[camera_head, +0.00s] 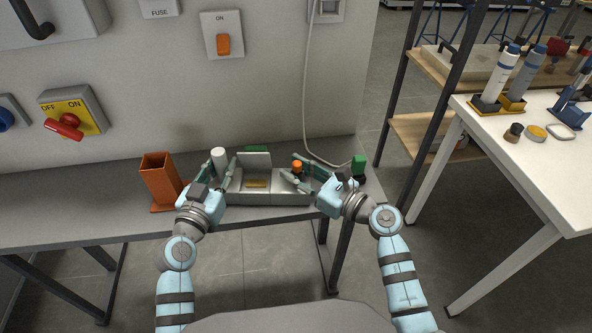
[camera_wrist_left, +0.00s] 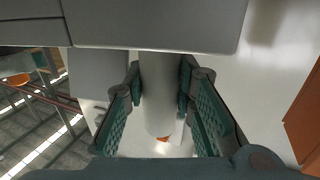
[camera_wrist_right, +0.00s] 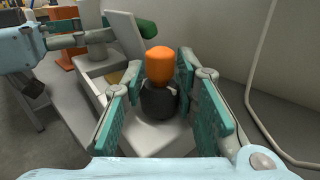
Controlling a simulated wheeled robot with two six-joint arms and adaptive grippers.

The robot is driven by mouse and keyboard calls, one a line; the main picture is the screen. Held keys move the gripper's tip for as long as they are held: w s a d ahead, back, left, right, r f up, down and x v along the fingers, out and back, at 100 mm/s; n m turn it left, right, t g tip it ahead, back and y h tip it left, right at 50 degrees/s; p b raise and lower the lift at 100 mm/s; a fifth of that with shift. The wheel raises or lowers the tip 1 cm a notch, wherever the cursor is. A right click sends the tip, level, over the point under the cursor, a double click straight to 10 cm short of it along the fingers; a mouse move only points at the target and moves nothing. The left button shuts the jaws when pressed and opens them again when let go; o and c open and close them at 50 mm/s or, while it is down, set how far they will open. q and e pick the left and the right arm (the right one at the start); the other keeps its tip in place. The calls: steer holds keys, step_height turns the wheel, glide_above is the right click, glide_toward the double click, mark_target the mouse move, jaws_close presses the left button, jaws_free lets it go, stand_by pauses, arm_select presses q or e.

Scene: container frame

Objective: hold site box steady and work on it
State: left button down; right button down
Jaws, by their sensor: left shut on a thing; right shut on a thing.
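The grey site box (camera_head: 268,198) stands on the bench with a raised lid-like panel (camera_head: 256,163) and a yellow plate (camera_head: 256,184) in front of it. A white upright cylinder (camera_head: 219,157) is at its left end, and it fills the gap between the fingers in the left wrist view (camera_wrist_left: 162,85). My left gripper (camera_head: 221,174) is shut on this cylinder. At the right end is a knob with an orange top (camera_head: 297,166) and a dark round lower part (camera_wrist_right: 158,101). My right gripper (camera_head: 304,178) is shut on the knob, with a finger on each side of it.
An orange open-topped holder (camera_head: 161,179) stands left of the box. A green-topped item (camera_head: 358,166) stands to the right, near a hanging white cable (camera_head: 305,95). A wall with switches is behind. A white table (camera_head: 555,190) with tools is at right.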

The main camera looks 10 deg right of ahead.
steer(key=shift+m+t+h, duration=1.4)
steer(key=shift+m+h, duration=0.1)
steer(key=shift+h, duration=0.6)
steer(key=c, duration=1.2)
jaws_free()
steer(key=shift+c, duration=0.2)
steer(key=v, duration=1.2)
steer(key=shift+a, duration=0.1)
